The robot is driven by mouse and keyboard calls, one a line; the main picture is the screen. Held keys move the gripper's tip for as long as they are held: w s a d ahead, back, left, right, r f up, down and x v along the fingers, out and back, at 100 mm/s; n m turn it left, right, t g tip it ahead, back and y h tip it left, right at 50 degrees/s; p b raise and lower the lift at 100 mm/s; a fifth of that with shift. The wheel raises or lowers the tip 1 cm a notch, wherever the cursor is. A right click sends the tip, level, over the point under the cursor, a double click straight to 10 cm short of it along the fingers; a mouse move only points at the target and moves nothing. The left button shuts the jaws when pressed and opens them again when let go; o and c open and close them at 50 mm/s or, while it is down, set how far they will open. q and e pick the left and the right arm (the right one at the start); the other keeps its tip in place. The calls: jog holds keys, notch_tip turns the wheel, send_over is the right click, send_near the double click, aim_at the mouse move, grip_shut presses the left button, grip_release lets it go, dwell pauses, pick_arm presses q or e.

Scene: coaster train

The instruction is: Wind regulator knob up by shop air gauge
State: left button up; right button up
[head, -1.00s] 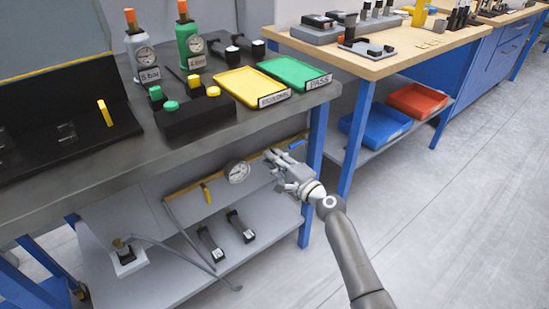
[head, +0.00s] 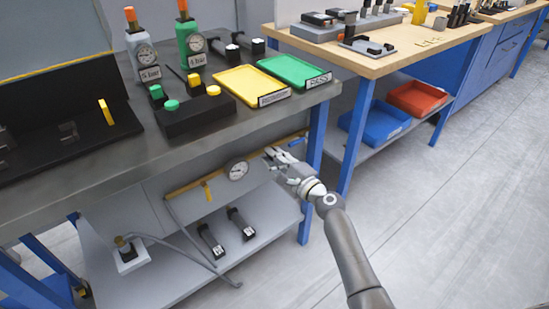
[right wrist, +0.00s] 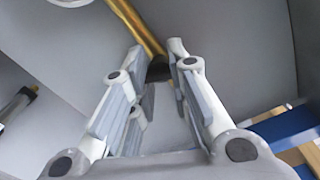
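The shop air gauge (head: 236,170), round with a white dial, sits on the brass air pipe (head: 185,187) below the bench top. My right gripper (head: 272,155) is just right of the gauge, in front of the pipe. In the right wrist view its two fingers are apart, with a dark piece (right wrist: 160,69), probably the regulator knob, at the end of the brass pipe (right wrist: 135,27) between or just beyond the fingertips. I cannot tell whether they touch it. In the head view the gripper hides the knob. My left gripper is not in view.
A yellow-handled valve (head: 207,192) hangs from the pipe left of the gauge. The bench top (head: 95,160) lies above the gripper and a blue leg (head: 314,150) stands close on its right. The lower shelf (head: 185,275) holds two black-handled items.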

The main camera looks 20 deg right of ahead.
jog(key=o, duration=1)
jog(key=shift+c, duration=0.2)
jog(key=v, duration=1.2)
